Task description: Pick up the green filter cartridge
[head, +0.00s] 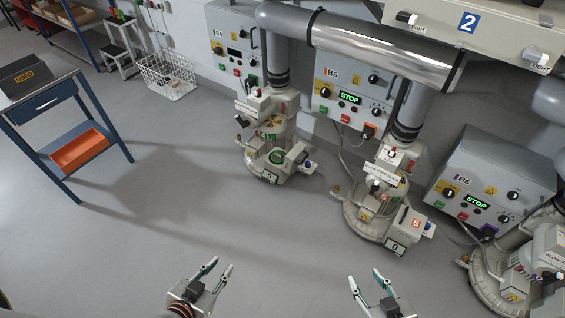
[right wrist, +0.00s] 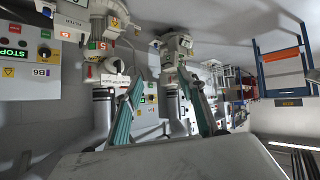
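A small round green part (head: 277,157) shows low on the front of the left blower (head: 268,130). It may be the green filter cartridge, but it is too small to tell. My left gripper (head: 219,265) is open and empty at the bottom of the head view, in front of the blowers and well short of them. My right gripper (head: 364,276) is open and empty to its right, below the middle blower (head: 383,195). Its spread fingers also show in the right wrist view (right wrist: 160,76), with nothing between them.
A blue workbench (head: 75,115) with an orange bin (head: 80,151) on its lower shelf stands at the left. A wire basket (head: 167,76) stands at the back. Control box B5 (head: 349,90) and control box B6 (head: 490,185) reads STOP. Open grey floor (head: 190,180) lies between bench and blowers.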

